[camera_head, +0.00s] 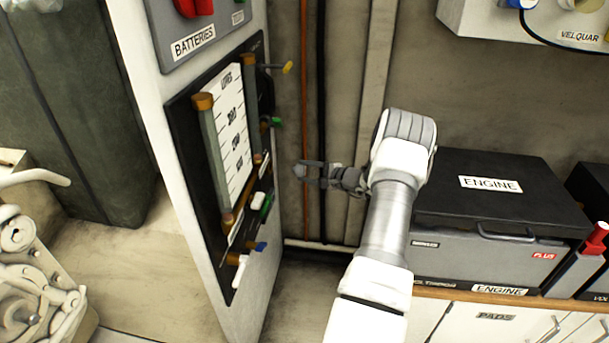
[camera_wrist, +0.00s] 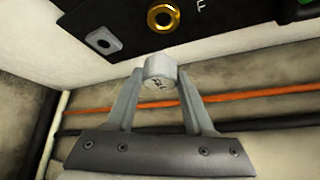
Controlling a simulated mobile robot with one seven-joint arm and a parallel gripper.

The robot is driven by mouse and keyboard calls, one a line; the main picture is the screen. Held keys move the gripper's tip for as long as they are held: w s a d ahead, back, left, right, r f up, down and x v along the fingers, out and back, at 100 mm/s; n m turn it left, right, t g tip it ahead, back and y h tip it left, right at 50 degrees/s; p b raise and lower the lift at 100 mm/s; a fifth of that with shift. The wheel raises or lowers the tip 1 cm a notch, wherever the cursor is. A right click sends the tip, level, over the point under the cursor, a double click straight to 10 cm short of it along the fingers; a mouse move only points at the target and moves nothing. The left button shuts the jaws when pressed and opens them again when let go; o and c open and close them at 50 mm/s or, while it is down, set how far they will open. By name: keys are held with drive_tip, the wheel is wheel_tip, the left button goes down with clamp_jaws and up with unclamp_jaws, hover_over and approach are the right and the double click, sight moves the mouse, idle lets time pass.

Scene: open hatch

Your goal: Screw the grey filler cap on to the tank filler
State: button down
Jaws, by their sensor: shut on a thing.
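In the head view the cap (camera_head: 300,171) shows small at the end of my gripper (camera_head: 312,174). A round brass ring with a dark centre, which looks like the tank filler (camera_wrist: 163,18), sits on the black panel (camera_wrist: 215,22) beyond the cap. The cap is apart from the ring. I cannot make out the ring in the head view.
The gauge panel (camera_head: 190,150) on the left has brown fittings and coloured handles. Orange and dark pipes (camera_head: 305,100) run behind my gripper. A dark box marked ENGINE (camera_head: 450,200) stands right of my arm. A grey square fitting (camera_wrist: 103,41) is left of the ring.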

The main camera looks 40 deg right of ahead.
drive_tip(key=shift+f+b, duration=0.1)
drive_tip(key=shift+b, duration=0.25)
drive_tip(key=shift+w+a+b, duration=0.95)
drive_tip(key=shift+w+a, duration=0.95)
drive_tip(key=shift+w, duration=0.3)
drive_tip(key=shift+b, duration=0.75)
drive_tip(key=shift+w+a, duration=0.85)
drive_tip(key=shift+w, duration=0.15)
idle(0.5)
drive_tip(key=shift+c, duration=1)
unclamp_jaws()
drive_tip(key=p+v, duration=0.4)
drive_tip(key=v, duration=1.3)
drive_tip(key=shift+s+p, duration=0.2)
drive_tip(key=shift+p, duration=0.15)
